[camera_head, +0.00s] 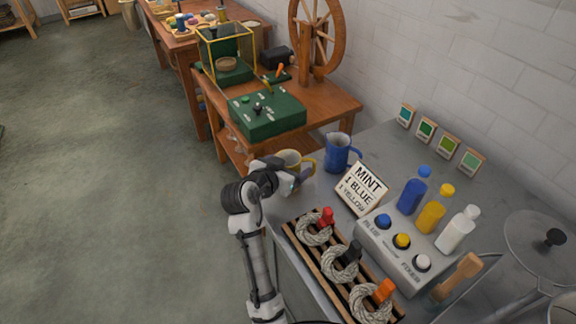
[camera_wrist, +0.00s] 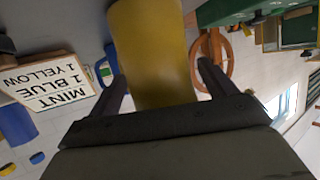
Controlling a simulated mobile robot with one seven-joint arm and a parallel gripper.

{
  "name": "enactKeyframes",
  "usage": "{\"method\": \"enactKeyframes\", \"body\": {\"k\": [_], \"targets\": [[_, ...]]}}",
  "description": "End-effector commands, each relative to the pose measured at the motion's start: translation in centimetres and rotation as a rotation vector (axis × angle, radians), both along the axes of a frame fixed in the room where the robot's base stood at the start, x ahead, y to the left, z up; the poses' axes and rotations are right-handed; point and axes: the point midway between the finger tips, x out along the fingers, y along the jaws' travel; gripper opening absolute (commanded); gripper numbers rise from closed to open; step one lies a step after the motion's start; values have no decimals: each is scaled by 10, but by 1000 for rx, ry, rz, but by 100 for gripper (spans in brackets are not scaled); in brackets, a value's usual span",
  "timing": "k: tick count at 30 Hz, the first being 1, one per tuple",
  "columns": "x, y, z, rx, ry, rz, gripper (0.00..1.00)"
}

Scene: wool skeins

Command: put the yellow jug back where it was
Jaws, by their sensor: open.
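The yellow jug (camera_head: 292,158) is at the far left corner of the grey counter, left of the blue jug (camera_head: 340,152). My gripper (camera_head: 291,175) is at its near side and hides its lower part. In the wrist view the yellow jug (camera_wrist: 150,40) fills the space between the two fingers of my gripper (camera_wrist: 160,72). The fingers are open, one on each side of it. I cannot tell whether either finger touches it, and its base is hidden.
The mint sign (camera_head: 361,189) stands right of my gripper. A rack of skeins (camera_head: 296,236), a button panel (camera_head: 374,243) and several bottles (camera_head: 432,215) crowd the counter. A wooden table (camera_head: 328,104) with a green box (camera_head: 267,117) lies behind.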

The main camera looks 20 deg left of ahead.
Motion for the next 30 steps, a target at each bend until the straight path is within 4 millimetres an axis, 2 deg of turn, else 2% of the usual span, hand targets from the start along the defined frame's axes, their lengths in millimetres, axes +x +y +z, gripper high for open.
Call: {"method": "enactKeyframes", "body": {"k": [5,15,21,30], "targets": [[-7,3,5,0,-2,1,83],[-69,21,32,2,-4,4,83],[-97,28,45,1,-2,3,83],[-107,30,50,0,0,0,83]]}}
